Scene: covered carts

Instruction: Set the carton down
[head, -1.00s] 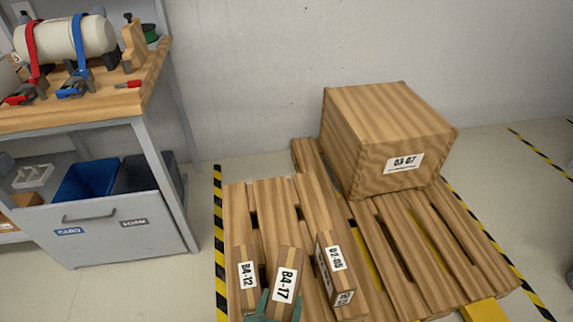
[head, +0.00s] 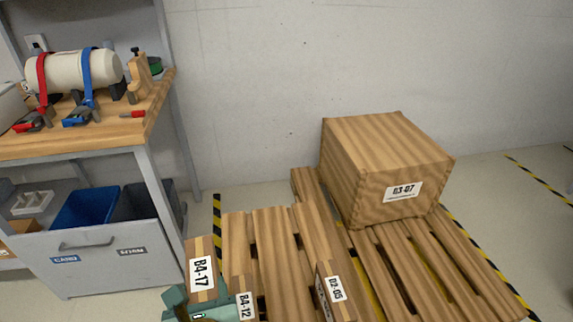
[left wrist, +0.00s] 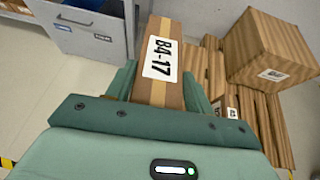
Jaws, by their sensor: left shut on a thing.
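A tall brown carton labelled B4-17 (head: 201,272) is in my left gripper (head: 208,308), at the bottom of the head view. In the left wrist view the same carton (left wrist: 158,70) stands between the two green fingers of the gripper (left wrist: 158,92), which are shut on its sides. It shows left of the B4-12 carton (head: 244,303), near the pallet's left edge. Its lower end is hidden by the gripper, so I cannot tell whether it touches anything. My right gripper is not in view.
The wooden pallet (head: 275,235) holds a large crate labelled 03-07 (head: 385,175) and the 02-05 carton (head: 333,293). Yellow-black floor tape (head: 217,212) runs beside it. A workbench (head: 85,130) with a grey drawer front (head: 95,262) stands at left.

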